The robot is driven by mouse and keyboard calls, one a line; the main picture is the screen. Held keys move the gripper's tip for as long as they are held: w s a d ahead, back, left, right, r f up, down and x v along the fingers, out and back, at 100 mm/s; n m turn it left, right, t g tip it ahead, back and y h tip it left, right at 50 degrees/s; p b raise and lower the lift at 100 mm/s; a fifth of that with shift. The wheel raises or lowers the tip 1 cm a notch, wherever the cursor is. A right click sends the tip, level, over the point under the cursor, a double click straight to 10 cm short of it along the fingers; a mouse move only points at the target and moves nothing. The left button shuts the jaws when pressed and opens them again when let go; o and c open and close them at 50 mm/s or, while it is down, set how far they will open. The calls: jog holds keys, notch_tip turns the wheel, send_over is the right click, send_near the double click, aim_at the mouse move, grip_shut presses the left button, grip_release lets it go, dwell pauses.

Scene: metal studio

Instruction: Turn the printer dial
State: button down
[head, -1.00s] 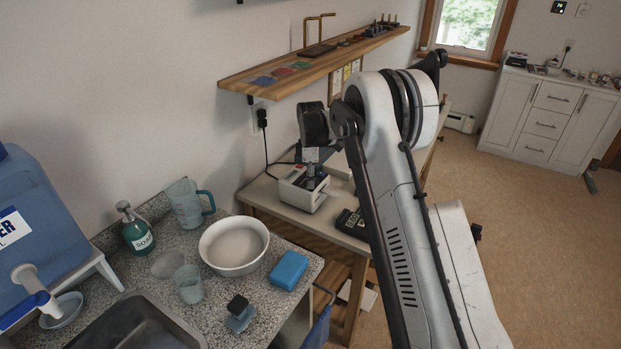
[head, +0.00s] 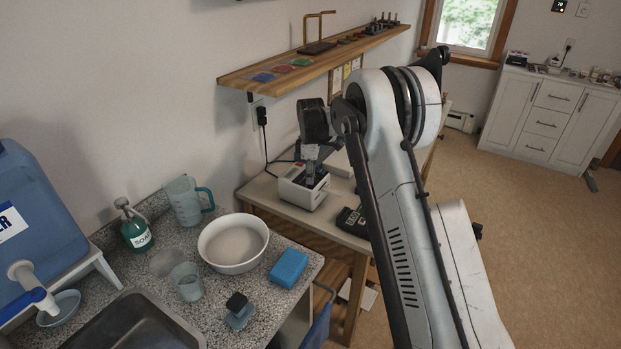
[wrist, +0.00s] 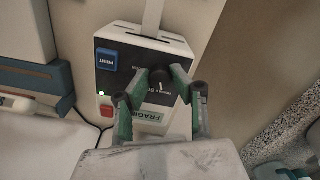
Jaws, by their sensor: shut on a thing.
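The label printer (wrist: 147,58) has a pale body with a black front panel. The fingers cover part of the dial's surrounding markings. In the head view the printer (head: 292,193) sits on the small table, with my gripper (head: 312,172) pointing down onto it.
A dark keypad device (head: 351,221) lies to the printer's right on the table. A wooden shelf (head: 245,78) runs along the wall above. The speckled counter (head: 213,312) holds a white bowl (head: 222,262), a blue sponge (head: 289,268) and cups.

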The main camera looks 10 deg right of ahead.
jog(key=m+b, duration=0.3)
jog(key=m, duration=0.2)
jog(key=shift+f, duration=0.1)
jog(key=m+b, duration=0.3)
jog(key=m, duration=0.3)
jog(key=m+b, duration=0.1)
jog(key=m, duration=0.5)
jog(key=m+b, duration=0.1)
jog(key=m, duration=0.4)
jog(key=shift+m, duration=0.4)
jog(key=c, duration=1.5)
grip_release()
notch_tip(320, 180, up, 12)
jog(key=shift+r, duration=0.15)
